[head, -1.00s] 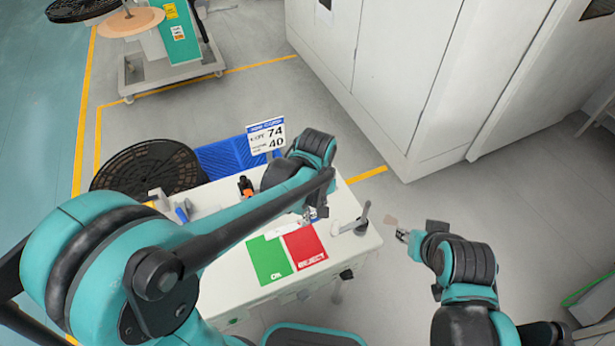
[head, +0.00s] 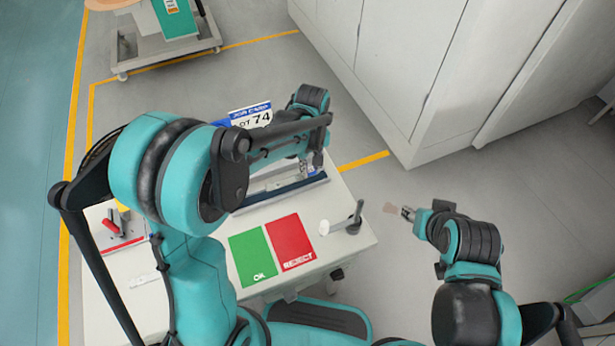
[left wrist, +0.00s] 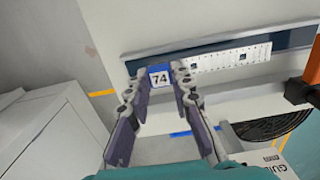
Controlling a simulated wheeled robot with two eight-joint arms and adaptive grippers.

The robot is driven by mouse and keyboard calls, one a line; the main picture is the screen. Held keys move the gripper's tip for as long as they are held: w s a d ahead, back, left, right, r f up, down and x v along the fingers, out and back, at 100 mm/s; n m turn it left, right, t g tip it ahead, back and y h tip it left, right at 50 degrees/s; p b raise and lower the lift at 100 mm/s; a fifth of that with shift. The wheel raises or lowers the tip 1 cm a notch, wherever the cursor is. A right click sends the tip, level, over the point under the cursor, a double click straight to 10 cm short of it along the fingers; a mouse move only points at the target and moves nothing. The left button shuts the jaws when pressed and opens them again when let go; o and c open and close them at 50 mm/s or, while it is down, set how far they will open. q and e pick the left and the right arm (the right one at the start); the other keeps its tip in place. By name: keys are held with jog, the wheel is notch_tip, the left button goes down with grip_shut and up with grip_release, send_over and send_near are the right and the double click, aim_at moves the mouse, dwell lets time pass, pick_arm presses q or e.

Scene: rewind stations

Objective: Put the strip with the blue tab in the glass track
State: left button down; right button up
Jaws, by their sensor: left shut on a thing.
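My left gripper (left wrist: 160,85) is shut on the blue tab (left wrist: 159,77), marked 74, at the end of a white strip (left wrist: 235,56) with tick marks and dark squares. In the left wrist view the strip lies along the dark glass track (left wrist: 292,40); I cannot tell whether it is inside or just above it. In the head view my left gripper (head: 312,166) is at the right end of the track (head: 270,193), on the bench's far side. My right gripper (head: 407,213) is off the bench's right side, a small tan piece (head: 390,208) at its tips; its grip is unclear.
The bench (head: 345,258) carries a green OK mat (head: 253,258), a red REJECT mat (head: 290,242) and a post with a black lever (head: 355,218). A job card (head: 250,116) stands behind. An orange part (left wrist: 313,68) and a black reel (left wrist: 272,124) show in the left wrist view.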

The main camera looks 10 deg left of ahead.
aim_at(308, 180)
pick_arm(q)
jog(key=shift+w+a+f, duration=0.2)
jog(key=shift+a+f, duration=0.2)
jog(key=shift+a, duration=0.05)
jog(key=shift+f+b, duration=1)
jog(key=shift+f, duration=0.85)
jog(key=shift+f, duration=0.2)
jog(key=c, duration=1.3)
grip_release()
jog(key=shift+c, duration=0.2)
jog(key=shift+r, duration=0.15)
